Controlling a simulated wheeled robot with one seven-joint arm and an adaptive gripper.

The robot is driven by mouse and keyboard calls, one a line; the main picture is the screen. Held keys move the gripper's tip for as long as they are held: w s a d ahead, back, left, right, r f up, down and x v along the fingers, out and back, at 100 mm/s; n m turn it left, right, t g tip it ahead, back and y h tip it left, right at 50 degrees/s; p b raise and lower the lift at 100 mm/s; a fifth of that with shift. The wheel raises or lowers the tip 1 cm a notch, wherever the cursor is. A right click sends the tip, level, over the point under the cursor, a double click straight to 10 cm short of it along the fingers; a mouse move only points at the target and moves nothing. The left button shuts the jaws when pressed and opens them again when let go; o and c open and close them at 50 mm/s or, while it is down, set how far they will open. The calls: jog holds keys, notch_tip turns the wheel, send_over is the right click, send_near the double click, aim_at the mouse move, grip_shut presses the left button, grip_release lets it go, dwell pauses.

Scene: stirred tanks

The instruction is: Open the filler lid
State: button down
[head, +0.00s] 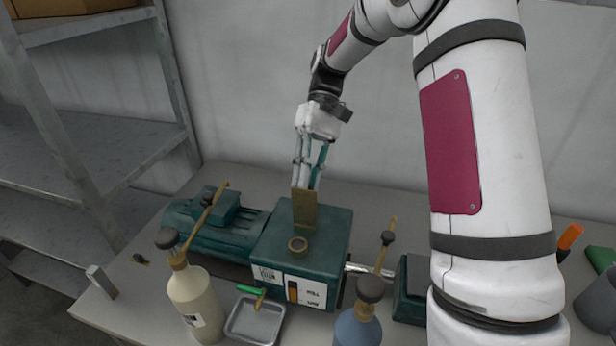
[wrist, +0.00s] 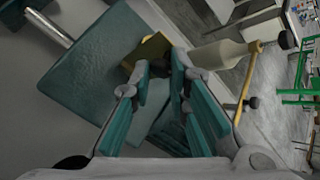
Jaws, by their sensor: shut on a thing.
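The filler lid (head: 304,209) is a flat brass plate standing upright on top of a green gearbox housing (head: 330,228), just behind a round brass filler neck (head: 298,244). The neck's mouth is uncovered. My gripper (head: 305,186) reaches down from above and is shut on the lid's upper end. In the wrist view the brass lid (wrist: 148,52) shows at the tips of my gripper (wrist: 160,68), beside the green housing (wrist: 95,62). The fingers hide part of the lid.
A cream bottle (head: 194,295) and a blue bottle (head: 357,328) stand in front, with a metal tray (head: 255,320) between them. A green motor (head: 215,228) lies left of the housing. A shaft (head: 368,268) runs right. Grey shelving (head: 95,150) stands at the left.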

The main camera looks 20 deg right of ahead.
jog(key=shift+w+d+f, duration=0.1)
jog(key=shift+d+f, duration=0.15)
jog(key=shift+f, duration=0.25)
jog(key=shift+d+f, duration=0.2)
jog(key=shift+f, duration=0.25)
jog(key=c, duration=1.5)
grip_release()
jog(key=shift+d, duration=0.15)
jog(key=shift+w+a, duration=0.15)
jog(key=shift+a, duration=0.15)
jog(key=shift+r, duration=0.15)
jog(key=v, duration=1.2)
jog(key=shift+w, duration=0.1)
